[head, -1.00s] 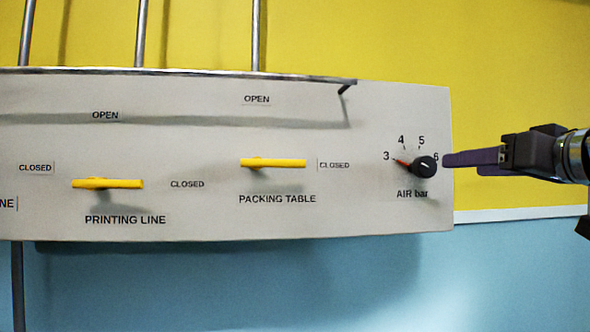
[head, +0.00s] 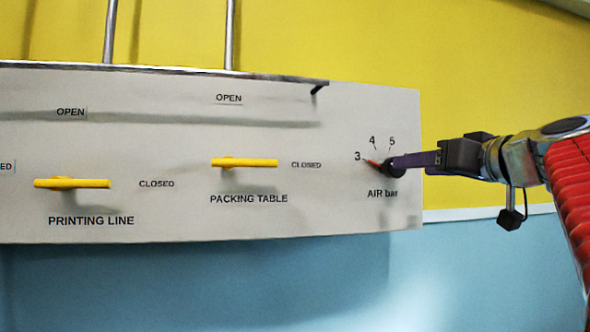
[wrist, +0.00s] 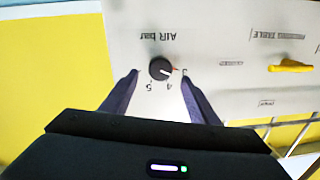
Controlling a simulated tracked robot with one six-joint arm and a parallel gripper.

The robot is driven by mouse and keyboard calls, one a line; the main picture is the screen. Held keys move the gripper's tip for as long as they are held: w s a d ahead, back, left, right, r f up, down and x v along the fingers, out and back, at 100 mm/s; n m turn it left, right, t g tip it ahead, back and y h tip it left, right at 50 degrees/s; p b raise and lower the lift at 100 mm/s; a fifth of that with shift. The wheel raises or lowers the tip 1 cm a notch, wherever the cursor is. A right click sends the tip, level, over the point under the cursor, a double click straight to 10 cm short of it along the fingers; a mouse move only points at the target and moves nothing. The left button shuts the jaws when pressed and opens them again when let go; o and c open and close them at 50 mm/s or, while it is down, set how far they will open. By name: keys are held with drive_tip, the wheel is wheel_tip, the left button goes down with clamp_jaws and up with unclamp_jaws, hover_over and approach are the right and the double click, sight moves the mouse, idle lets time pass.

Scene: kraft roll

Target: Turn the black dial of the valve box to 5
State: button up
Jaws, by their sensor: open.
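The black dial (head: 388,170) is at the right end of the pale valve box (head: 330,215), above the label "AIR bar". Its red pointer is close to the 3, with 4 and 5 further round the scale. In the wrist view the box appears upside down and the dial (wrist: 160,69) lies between my fingertips, with a gap on each side. My gripper (head: 397,162) is open and reaches in from the right, its purple fingers overlapping the dial in the head view and hiding the 6. I see no contact with the dial.
Two yellow valve handles, packing table (head: 245,162) and printing line (head: 73,183), lie horizontal to the left of the dial. A metal rail (head: 160,71) runs along the box's top edge, with vertical pipes (head: 230,35) above. The wall right of the box is clear.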

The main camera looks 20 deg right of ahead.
sight(390, 168)
drive_tip(key=w, duration=0.8)
drive_tip(key=shift+w+a, duration=0.1)
drive_tip(key=shift+w, duration=0.15)
drive_tip(key=c, duration=1)
